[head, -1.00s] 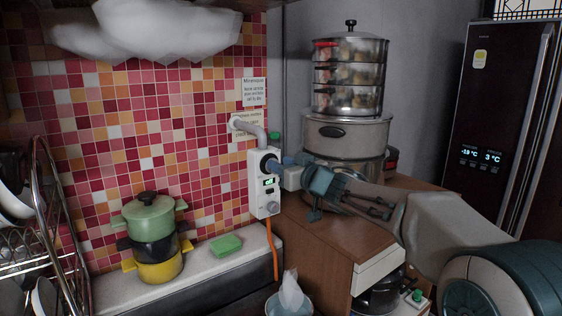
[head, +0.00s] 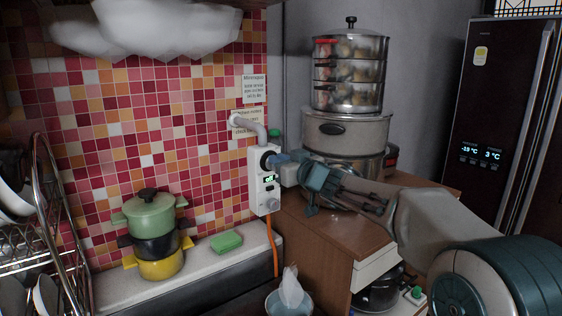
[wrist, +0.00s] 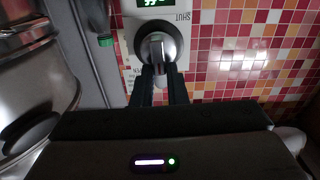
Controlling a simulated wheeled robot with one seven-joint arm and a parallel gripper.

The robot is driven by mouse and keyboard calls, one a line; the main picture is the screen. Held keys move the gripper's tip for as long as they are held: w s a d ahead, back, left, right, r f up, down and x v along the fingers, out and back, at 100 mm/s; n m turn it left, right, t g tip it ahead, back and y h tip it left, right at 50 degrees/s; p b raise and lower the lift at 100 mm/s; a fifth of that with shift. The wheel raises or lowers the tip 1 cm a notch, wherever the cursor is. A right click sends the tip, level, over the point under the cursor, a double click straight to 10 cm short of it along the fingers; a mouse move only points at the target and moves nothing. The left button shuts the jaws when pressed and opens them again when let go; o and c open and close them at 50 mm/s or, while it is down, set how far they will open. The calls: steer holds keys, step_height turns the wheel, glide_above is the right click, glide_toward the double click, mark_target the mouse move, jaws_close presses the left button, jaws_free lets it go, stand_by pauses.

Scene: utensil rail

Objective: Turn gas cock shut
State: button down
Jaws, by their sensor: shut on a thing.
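The gas cock is a round silver knob with a raised grip bar (wrist: 157,46), set on a white wall unit (head: 256,190) with a small lit green display. My gripper (head: 276,160) reaches the upper part of this unit from the right. In the wrist view my two dark fingers (wrist: 159,80) are shut on the cock's grip bar, one on each side. The word SHUT stands on the white face to the right of the knob there.
A steel steamer stack (head: 348,110) stands on the wooden cabinet behind my arm. A grey pipe (head: 250,126) enters the unit from above, and an orange hose (head: 274,248) hangs below. Stacked pots (head: 152,235) and a green sponge (head: 226,241) sit on the counter to the left.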

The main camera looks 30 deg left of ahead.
steer(key=shift+n, duration=0.3)
steer(key=n+b, duration=0.1)
steer(key=n, duration=0.3)
steer(key=s+f+n+b, duration=0.1)
steer(key=n+b, duration=0.1)
steer(key=n, duration=0.2)
steer(key=n+b, duration=0.1)
steer(key=n, duration=0.3)
steer(key=shift+s+a+f+n+b, duration=0.25)
steer(key=shift+a+n+b, duration=0.05)
steer(key=shift+a+n, duration=0.1)
steer(key=shift+f+n+b, duration=0.15)
steer(key=shift+n+b, duration=0.3)
steer(key=shift+n, duration=0.55)
steer(key=shift+f+n+b, duration=0.1)
steer(key=shift+n+b, duration=0.35)
steer(key=shift+n, duration=0.85)
steer(key=c, duration=1.4)
jaws_free()
steer(key=shift+s, duration=0.1)
steer(key=shift+c, duration=0.2)
